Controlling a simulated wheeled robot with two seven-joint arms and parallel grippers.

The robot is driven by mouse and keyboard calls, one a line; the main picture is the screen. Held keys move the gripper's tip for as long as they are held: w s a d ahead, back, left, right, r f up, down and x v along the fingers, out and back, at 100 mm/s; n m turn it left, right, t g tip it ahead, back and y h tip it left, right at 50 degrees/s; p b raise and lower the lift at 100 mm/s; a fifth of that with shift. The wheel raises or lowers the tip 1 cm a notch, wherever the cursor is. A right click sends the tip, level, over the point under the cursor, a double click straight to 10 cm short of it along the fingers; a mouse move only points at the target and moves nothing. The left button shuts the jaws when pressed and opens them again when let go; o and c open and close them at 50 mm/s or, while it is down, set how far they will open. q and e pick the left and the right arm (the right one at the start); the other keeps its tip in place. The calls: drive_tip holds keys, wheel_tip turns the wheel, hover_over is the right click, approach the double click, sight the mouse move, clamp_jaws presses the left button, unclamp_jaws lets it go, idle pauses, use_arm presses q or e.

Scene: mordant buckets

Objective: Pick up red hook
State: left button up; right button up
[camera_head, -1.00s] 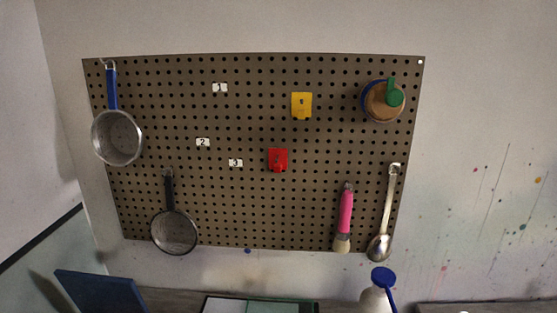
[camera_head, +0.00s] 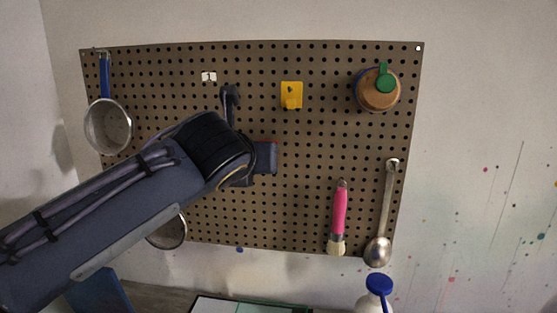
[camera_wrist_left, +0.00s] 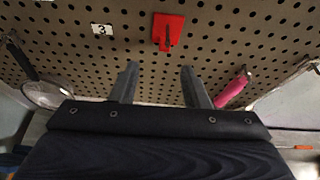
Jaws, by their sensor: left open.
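The red hook (camera_wrist_left: 168,33) is mounted on the brown pegboard (camera_wrist_left: 238,45), a flat red plate with a dark peg in its middle. In the left wrist view it sits above and between the tips of my left gripper (camera_wrist_left: 160,82), whose two fingers are apart with nothing between them. I cannot tell how far the fingertips are from the board. My right gripper is in neither view.
A yellow hook (camera_head: 291,95), a round wooden item with a green tab (camera_head: 379,88), a pink-handled brush (camera_head: 339,215) and a metal spoon (camera_head: 385,215) hang on the board. Strainers (camera_head: 108,127) hang at left.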

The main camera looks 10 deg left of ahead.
use_arm(q)
drive_tip(key=p+x, duration=0.1)
drive_tip(key=x, duration=0.7)
drive_tip(key=shift+d+r, duration=0.2)
drive_tip(key=shift+d, duration=0.15)
clamp_jaws()
